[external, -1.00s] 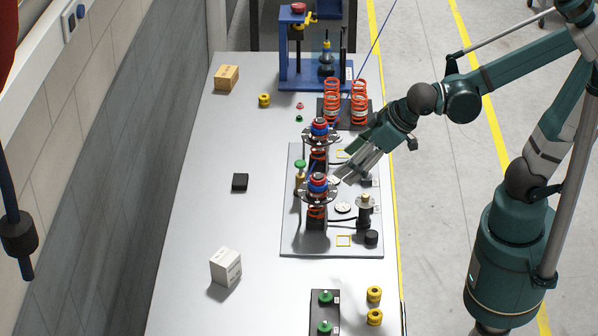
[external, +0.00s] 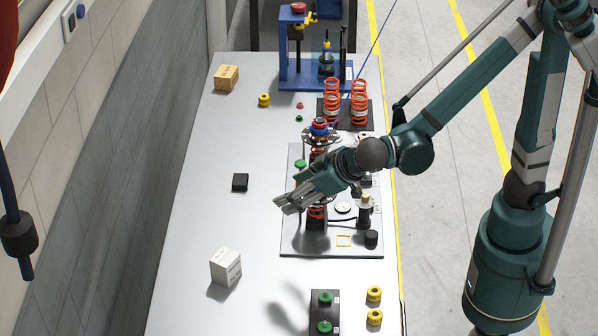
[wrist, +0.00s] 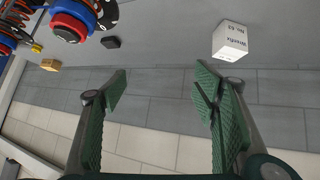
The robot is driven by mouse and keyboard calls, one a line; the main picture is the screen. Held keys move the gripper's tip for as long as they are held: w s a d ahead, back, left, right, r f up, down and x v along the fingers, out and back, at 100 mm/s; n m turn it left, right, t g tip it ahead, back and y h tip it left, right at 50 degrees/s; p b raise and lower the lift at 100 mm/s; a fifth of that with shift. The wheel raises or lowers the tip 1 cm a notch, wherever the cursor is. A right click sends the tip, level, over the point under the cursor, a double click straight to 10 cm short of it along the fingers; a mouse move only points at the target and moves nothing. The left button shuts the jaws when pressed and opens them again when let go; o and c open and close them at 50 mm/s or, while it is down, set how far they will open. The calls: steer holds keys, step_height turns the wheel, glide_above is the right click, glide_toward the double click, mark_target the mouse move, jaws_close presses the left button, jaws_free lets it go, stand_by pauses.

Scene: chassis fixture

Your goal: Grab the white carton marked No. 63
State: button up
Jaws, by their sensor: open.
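The white carton (external: 226,267) stands on the near left part of the table in the external view. In the wrist view the white carton (wrist: 230,40) is at the upper right, with printed text that reads "No. 63". My gripper (external: 280,205) is open and empty, above the left edge of the fixture plate, up and to the right of the carton and apart from it. In the wrist view my gripper's fingers (wrist: 160,85) are spread wide with nothing between them.
The fixture plate (external: 345,248) carries spring assemblies under and beside my arm. A black block (external: 240,182) and a tan carton (external: 227,78) lie on the left part of the table. A black plate with green knobs (external: 325,312) is at the near edge. The table around the white carton is clear.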

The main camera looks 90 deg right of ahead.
steer(key=w+a+f+m+t+h+b, duration=0.1)
steer(key=w+a+f+t+b, duration=0.1)
steer(key=w+a+f, duration=0.55)
steer(key=m+t+h+b, duration=0.1)
steer(key=t+b, duration=0.1)
glide_toward(232, 260)
steer(key=x, duration=0.5)
steer(key=shift+a, duration=0.1)
steer(key=shift+x, duration=1.3)
steer(key=shift+b+x, duration=0.35)
steer(key=shift+x, duration=2.2)
steer(key=shift+c, duration=0.3)
steer(key=c, duration=1.1)
